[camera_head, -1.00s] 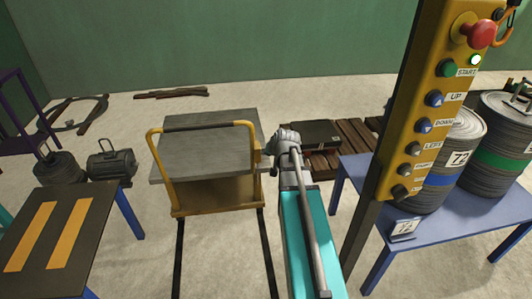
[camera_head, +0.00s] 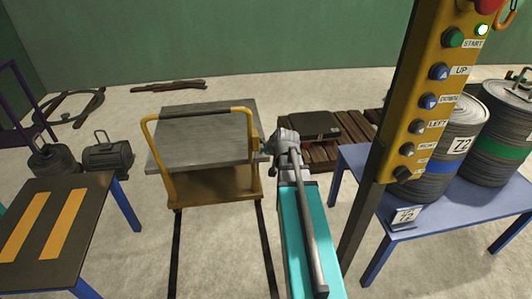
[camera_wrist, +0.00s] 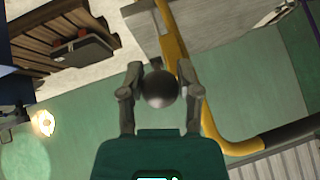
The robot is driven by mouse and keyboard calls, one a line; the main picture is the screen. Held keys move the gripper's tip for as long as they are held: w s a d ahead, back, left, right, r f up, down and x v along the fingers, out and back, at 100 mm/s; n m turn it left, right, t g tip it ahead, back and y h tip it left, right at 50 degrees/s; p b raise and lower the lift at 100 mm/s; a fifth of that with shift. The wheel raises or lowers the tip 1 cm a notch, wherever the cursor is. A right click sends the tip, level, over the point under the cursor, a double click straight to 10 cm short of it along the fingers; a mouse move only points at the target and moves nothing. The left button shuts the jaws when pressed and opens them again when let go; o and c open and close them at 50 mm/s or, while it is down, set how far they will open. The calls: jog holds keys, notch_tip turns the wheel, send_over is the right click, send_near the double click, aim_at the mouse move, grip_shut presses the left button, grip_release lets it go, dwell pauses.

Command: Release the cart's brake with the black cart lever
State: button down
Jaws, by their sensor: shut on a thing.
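The cart (camera_head: 190,190) has a yellow frame and push handle and a grey slab on top. It stands on two dark rails left of my arm. My gripper (camera_head: 266,147) is at the cart's right side, beside the yellow handle upright. In the wrist view my gripper's two fingers (camera_wrist: 160,92) are shut on the round dark knob of the black cart lever (camera_wrist: 159,90). The knob sits between the fingertips, next to the yellow tube (camera_wrist: 180,60). The lever's shaft is hidden behind the knob, and in the head view my gripper hides the lever.
A yellow button pendant (camera_head: 425,100) on a dark post stands right of my arm. Behind it a blue table (camera_head: 390,245) bears wire drums (camera_head: 435,175). A pallet with a dark case (camera_head: 315,124) lies behind my gripper. A dark table (camera_head: 90,195) is at left.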

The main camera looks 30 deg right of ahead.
jog(key=c, duration=0.6)
grip_release()
jog(key=shift+s, duration=0.1)
jog(key=shift+a+f, duration=0.15)
jog(key=s+a+f+n+g, duration=0.1)
jog(key=s+a+n+g, duration=0.2)
jog(key=a, duration=0.6)
jog(key=s+a+f+n+g, duration=0.15)
jog(key=s+a, duration=0.35)
jog(key=a, duration=0.5)
jog(key=s+a+f+n+g, duration=0.2)
jog(key=s+a+g, duration=0.25)
jog(key=a, duration=0.45)
jog(key=shift+m+t+y, duration=0.25)
jog(key=shift+t+y, duration=0.15)
notch_tip(320, 180, up, 31)
jog(key=p, duration=3.1)
jog(key=shift+r, duration=0.1)
